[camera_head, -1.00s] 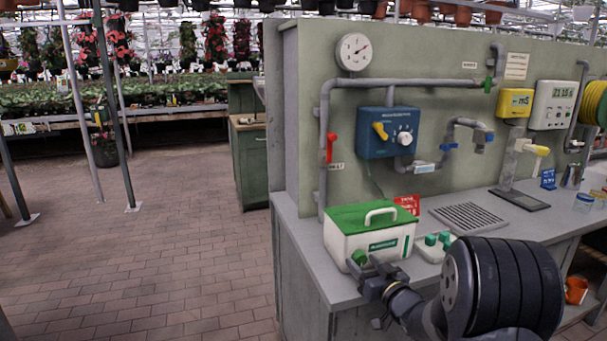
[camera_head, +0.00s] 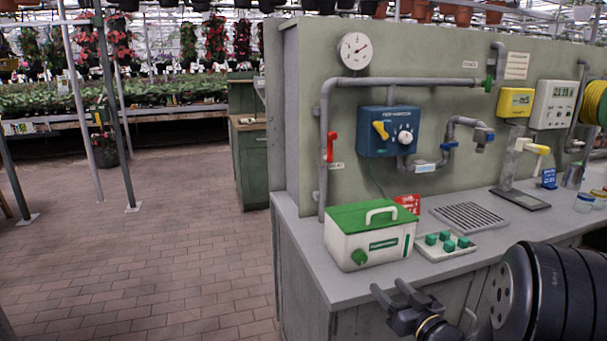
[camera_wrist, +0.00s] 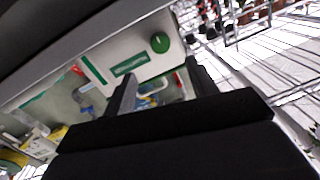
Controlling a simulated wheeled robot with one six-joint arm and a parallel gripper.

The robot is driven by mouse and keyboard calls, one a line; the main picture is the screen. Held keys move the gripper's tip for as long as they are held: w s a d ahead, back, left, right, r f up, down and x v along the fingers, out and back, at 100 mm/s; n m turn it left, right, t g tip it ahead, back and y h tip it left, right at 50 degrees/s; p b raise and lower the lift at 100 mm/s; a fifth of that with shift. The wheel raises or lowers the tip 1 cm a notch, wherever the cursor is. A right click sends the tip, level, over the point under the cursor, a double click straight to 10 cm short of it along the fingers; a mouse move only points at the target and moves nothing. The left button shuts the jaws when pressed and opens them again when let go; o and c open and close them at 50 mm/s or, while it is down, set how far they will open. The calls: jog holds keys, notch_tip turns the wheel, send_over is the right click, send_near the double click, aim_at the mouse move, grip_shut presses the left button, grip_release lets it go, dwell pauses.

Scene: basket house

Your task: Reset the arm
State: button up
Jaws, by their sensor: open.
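My gripper (camera_head: 391,292) is at the lower middle of the head view, in front of the bench's front edge. Its two dark fingers are apart with nothing between them. A white box with a green lid (camera_head: 368,246), a white handle and a green knob stands on the bench just beyond and above the gripper in the picture, apart from it. The wrist view is tilted and shows the box's white front (camera_wrist: 130,62) with the green knob beyond the dark fingers (camera_wrist: 160,92).
The grey bench (camera_head: 310,252) carries a panel of green buttons (camera_head: 446,245), a red card (camera_head: 408,203) and a drain grate (camera_head: 468,216). Pipes, a blue control box (camera_head: 388,132) and a gauge (camera_head: 355,51) are on the wall behind. The brick floor (camera_head: 150,240) at left is clear.

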aim_at(362, 260)
jog(key=x, duration=1)
jog(key=shift+w, duration=0.1)
jog(key=shift+w+a, duration=0.15)
jog(key=shift+w, duration=0.15)
jog(key=shift+s+n, duration=0.1)
jog(key=shift+n, duration=1.1)
jog(key=n+b, duration=0.1)
jog(key=n, duration=0.2)
jog(key=shift+b, duration=0.35)
jog(key=n+h+b, duration=0.1)
jog(key=n+b, duration=0.2)
jog(key=n, duration=0.3)
jog(key=n+b, duration=0.2)
jog(key=n, duration=0.1)
jog(key=shift+n, duration=0.4)
jog(key=n+h+b, duration=0.1)
jog(key=n+b, duration=0.1)
jog(key=n, duration=0.1)
jog(key=shift+a+b, duration=0.1)
jog(key=shift+b, duration=0.25)
jog(key=n+b, duration=0.2)
jog(key=n, duration=0.1)
jog(key=shift+r+n, duration=0.15)
jog(key=shift+n, duration=0.35)
